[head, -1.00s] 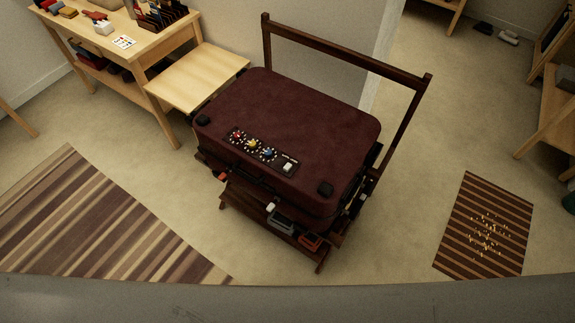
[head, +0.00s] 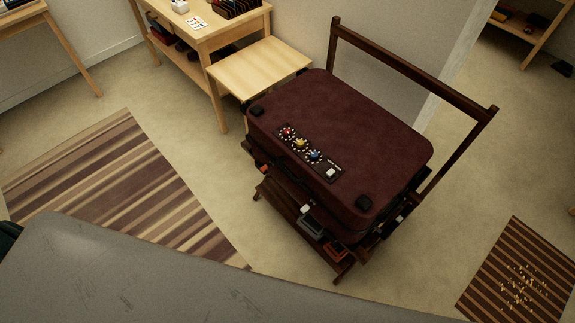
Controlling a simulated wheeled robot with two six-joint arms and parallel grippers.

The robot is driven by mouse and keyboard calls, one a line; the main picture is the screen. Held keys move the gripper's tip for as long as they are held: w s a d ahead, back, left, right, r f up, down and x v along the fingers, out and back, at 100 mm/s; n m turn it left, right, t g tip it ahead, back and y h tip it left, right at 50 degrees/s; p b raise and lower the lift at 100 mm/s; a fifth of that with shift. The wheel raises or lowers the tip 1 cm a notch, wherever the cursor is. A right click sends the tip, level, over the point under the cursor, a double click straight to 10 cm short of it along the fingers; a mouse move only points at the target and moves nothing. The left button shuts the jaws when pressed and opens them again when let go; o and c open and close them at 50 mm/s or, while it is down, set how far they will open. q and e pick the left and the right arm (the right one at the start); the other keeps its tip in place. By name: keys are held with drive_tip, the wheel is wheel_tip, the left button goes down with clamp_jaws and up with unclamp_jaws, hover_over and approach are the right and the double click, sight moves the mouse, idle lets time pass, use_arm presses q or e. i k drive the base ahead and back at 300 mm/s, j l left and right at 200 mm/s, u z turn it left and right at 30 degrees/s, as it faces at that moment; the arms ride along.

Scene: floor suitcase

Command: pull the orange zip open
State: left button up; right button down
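A dark maroon suitcase (head: 365,125) lies flat and closed on a dark wooden stand, with its near long side turned toward the lower left. Its top bears a black panel with red, yellow and blue dials (head: 300,143) and a white switch. An orange-red piece (head: 335,249) shows low by the suitcase's near corner, beside a grey one (head: 311,224). A small orange-red spot (head: 263,169) shows on the near side. I cannot tell which of these, if any, is the orange zip. Neither of my grippers is in view.
The stand has a tall dark rail (head: 412,68) behind the suitcase. A pale wooden table (head: 260,66) stands close at its upper left. A striped rug (head: 120,190) lies left, and a smaller striped mat (head: 490,275) with scattered bits lies right.

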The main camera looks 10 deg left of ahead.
sight(264, 169)
drive_tip(key=l+u, duration=0.3)
drive_tip(key=l, duration=0.25)
drive_tip(key=l+u, duration=0.3)
drive_tip(key=l, duration=0.3)
drive_tip(key=k+l+u, duration=0.1)
drive_tip(key=l+u, duration=0.2)
drive_tip(key=l, duration=0.25)
